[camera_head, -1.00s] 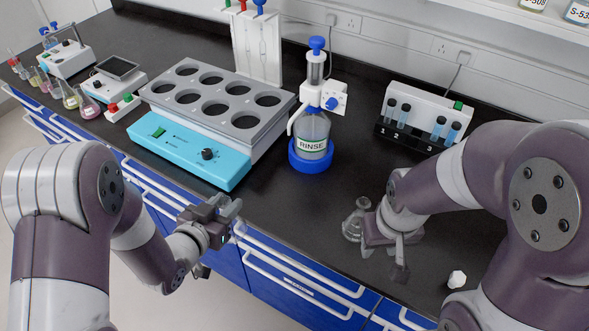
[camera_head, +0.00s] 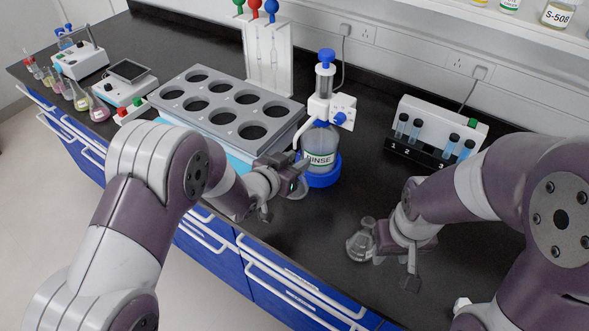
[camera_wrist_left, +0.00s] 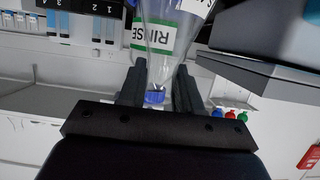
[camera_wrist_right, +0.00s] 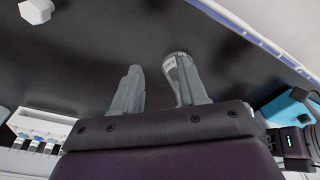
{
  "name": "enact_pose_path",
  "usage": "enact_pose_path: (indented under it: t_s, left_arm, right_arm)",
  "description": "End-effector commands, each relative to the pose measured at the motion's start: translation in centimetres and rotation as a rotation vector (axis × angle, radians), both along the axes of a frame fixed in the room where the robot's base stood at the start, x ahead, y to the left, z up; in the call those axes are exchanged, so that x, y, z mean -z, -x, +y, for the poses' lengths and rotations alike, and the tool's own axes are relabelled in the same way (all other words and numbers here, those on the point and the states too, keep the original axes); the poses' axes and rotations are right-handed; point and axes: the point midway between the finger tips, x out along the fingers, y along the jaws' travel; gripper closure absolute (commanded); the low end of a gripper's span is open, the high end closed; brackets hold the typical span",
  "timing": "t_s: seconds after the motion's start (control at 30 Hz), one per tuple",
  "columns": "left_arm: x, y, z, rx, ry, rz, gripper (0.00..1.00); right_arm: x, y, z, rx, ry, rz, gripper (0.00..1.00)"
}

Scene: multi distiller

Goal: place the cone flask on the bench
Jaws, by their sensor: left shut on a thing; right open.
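Another clear cone flask (camera_head: 359,243) stands upright on the black bench (camera_head: 300,240), near the front edge. My right gripper (camera_head: 402,262) is open just right of that flask. In the right wrist view this flask (camera_wrist_right: 176,68) shows partly behind one finger; I cannot tell whether they touch.
A heater block with several round holes (camera_head: 225,105) stands left of the rinse bottle. A white tube rack (camera_head: 436,135) stands at the right rear. A small white piece (camera_head: 461,304) lies near the front right. Small coloured flasks (camera_head: 80,100) stand far left.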

Motion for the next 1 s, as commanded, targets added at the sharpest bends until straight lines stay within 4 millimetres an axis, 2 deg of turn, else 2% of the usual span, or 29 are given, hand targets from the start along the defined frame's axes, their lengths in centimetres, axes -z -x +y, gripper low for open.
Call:
enact_pose_path:
  t_s: [0.1,0.2,0.53,0.57,0.6,0.63,0.87,0.97,1.0]
  left_arm:
    - [2.0,0.1,0.0,0.001,-0.002,0.006,1.00]
    - [3.2,0.0,0.0,0.000,-0.001,0.002,1.00]
    - [3.8,0.0,0.0,0.000,-0.001,-0.001,1.00]
    - [3.6,0.1,0.1,0.000,-0.001,0.000,0.57]
    - [3.6,0.1,0.1,0.000,-0.001,0.001,0.44]
    - [3.6,0.1,0.1,0.000,-0.001,0.001,0.41]
    - [3.5,0.1,0.1,0.000,-0.001,0.001,0.41]
    - [2.8,0.1,0.1,0.000,-0.001,0.000,0.41]
    - [3.1,0.5,0.4,-0.001,-0.001,0.001,0.41]
  right_arm:
    - [-0.3,0.0,0.0,0.000,0.000,0.000,0.57]
    - [-0.4,0.0,0.0,0.000,0.000,0.000,0.57]
    - [0.2,0.0,0.0,0.000,0.000,0.000,0.57]
    - [0.0,0.0,0.0,0.000,0.000,0.000,0.57]
    - [0.0,0.0,0.0,0.000,0.000,0.000,0.57]
    - [0.0,0.0,0.0,0.000,0.000,0.000,0.57]
    - [0.0,0.0,0.0,0.000,0.000,0.000,0.57]
    - [-0.7,0.0,0.0,0.000,0.000,0.000,0.57]
    - [-0.3,0.0,0.0,0.000,0.000,0.000,0.57]
